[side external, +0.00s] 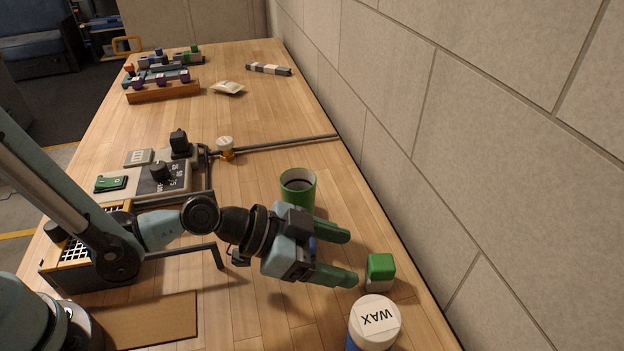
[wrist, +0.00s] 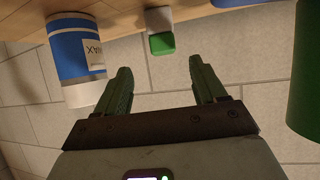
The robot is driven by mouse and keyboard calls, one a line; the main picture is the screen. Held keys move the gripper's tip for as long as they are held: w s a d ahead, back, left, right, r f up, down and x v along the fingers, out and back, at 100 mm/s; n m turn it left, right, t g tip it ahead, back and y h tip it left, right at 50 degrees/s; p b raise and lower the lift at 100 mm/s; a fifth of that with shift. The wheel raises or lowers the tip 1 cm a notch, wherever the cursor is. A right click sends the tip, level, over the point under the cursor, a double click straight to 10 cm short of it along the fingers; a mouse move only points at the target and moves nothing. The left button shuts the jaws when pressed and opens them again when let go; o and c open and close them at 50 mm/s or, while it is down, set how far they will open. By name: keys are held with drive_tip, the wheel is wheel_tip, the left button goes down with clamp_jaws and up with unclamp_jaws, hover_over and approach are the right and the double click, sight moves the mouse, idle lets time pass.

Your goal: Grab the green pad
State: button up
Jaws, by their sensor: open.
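A small block with a green pad on top (side external: 381,266) and a white lower part stands on the table near the wall, just behind the WAX can. In the wrist view the green pad (wrist: 162,44) shows beyond the fingertips, roughly centred between them, with the white part (wrist: 159,18) against the table. My gripper (side external: 348,258) is open, its two green fingers pointing at the wall and a little left of the block. In the wrist view my gripper (wrist: 163,85) has nothing between its fingers.
A blue and white WAX can (side external: 374,318) stands close in front of the block. A green cup with dark contents (side external: 298,187) stands behind my gripper. The stone wall (side external: 500,150) runs along the table's right edge. A control panel with a green switch (side external: 111,183) lies at left.

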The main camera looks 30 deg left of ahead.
sight(391, 267)
drive_tip(key=shift+x, duration=5.15)
drive_tip(key=shift+w, duration=0.2)
drive_tip(key=c, duration=1.1)
